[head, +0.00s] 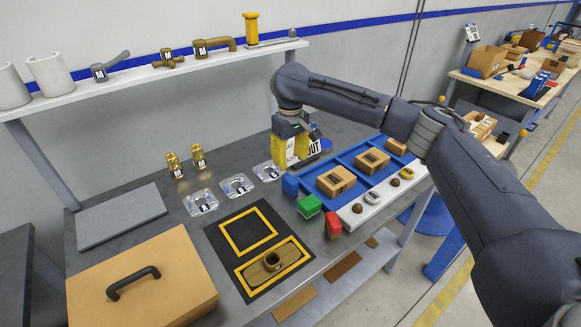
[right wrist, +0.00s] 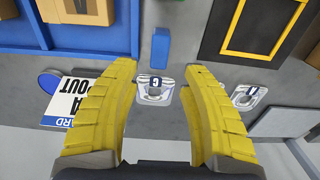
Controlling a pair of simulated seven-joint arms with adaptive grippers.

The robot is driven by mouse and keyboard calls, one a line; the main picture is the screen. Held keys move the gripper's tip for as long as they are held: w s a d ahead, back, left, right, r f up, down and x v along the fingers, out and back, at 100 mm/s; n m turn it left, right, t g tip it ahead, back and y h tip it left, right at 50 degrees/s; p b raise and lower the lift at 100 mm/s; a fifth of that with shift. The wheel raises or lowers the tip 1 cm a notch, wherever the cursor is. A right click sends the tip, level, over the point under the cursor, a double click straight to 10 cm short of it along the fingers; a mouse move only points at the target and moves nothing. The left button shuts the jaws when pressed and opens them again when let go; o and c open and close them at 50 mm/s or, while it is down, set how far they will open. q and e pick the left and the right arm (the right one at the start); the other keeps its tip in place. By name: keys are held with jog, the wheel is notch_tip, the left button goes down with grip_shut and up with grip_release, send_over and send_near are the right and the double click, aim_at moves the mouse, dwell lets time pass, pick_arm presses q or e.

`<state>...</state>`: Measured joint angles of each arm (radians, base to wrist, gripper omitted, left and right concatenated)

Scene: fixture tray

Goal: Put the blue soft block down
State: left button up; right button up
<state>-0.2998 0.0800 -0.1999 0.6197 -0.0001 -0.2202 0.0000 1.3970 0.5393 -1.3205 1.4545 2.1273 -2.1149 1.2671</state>
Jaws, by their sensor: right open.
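The blue soft block (head: 291,185) stands on the dark table at the left end of a row with a green block (head: 309,206) and a red block (head: 333,225). In the right wrist view the blue block (right wrist: 160,48) lies just beyond my fingertips, apart from both fingers. My right gripper (head: 291,163) is open and empty, above the table behind the block in the head view. Its yellow fingers (right wrist: 164,75) spread wide in the right wrist view. My left gripper is in neither view.
A blue tray (head: 325,199) with several cardboard boxes lies right of the block. Clear labelled plates (head: 237,186) lie to the left. A black mat with yellow frames (head: 240,262) is in front. A white sign (right wrist: 80,103) is near the fingers.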

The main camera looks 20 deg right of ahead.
jog(key=shift+r, duration=0.6)
